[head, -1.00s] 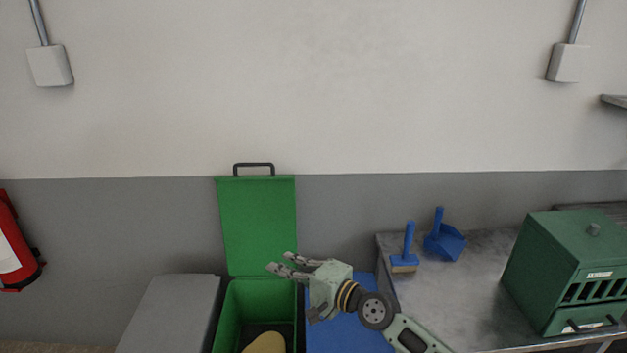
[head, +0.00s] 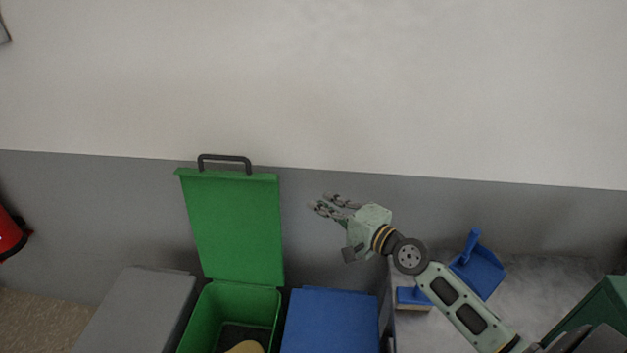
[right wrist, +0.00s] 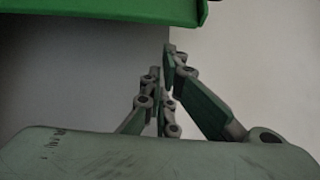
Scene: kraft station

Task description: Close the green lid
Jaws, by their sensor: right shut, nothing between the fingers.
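The green lid (head: 236,226) stands open and upright at the back of the green bin (head: 200,323), with a black handle (head: 224,158) on its top edge. A yellowish object (head: 245,347) lies inside the bin. My right gripper (head: 324,203) is in the air to the right of the lid, apart from it, with its fingers pointing left. In the right wrist view the fingers (right wrist: 165,85) are close together and empty, and a green edge that looks like the lid (right wrist: 110,10) crosses the top. My left gripper is not in view.
A grey closed bin (head: 135,312) stands left of the green one, and a blue closed bin (head: 330,322) stands right. A metal table (head: 530,290) at right holds a blue dustpan (head: 480,270), a blue brush (head: 412,297) and a green box (head: 600,310).

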